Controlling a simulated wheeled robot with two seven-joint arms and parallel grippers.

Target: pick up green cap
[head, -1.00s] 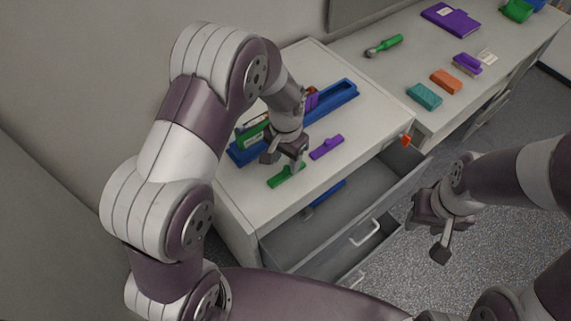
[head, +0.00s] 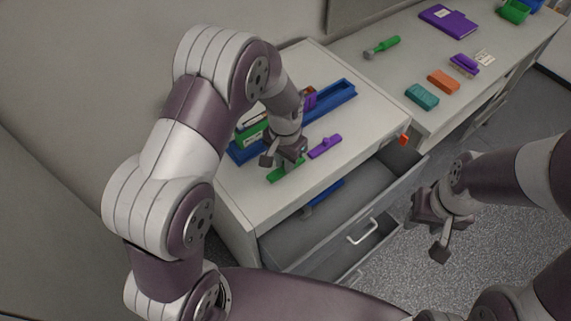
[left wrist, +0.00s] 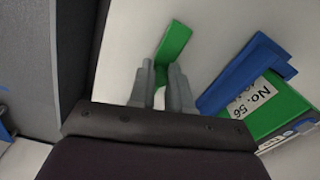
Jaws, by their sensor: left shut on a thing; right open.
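The green cap (head: 281,175) is a flat, narrow green piece on the white cabinet top, near its front edge. My left gripper (head: 284,161) is over it from above and partly hides it. In the left wrist view the green cap (left wrist: 175,42) reaches up from between the two grey fingers of my left gripper (left wrist: 162,82), which are shut on it. It appears at or very near the cabinet surface; I cannot tell if it is clear of it. My right gripper (head: 430,230) is open and empty, out over the floor to the right.
A similar purple cap (head: 325,147) lies just right of my left gripper. A blue tray (head: 335,100) with a green pack labelled No. 56 (left wrist: 275,112) lies behind. The open drawer (head: 365,185) below the cabinet top holds a blue piece (head: 325,193).

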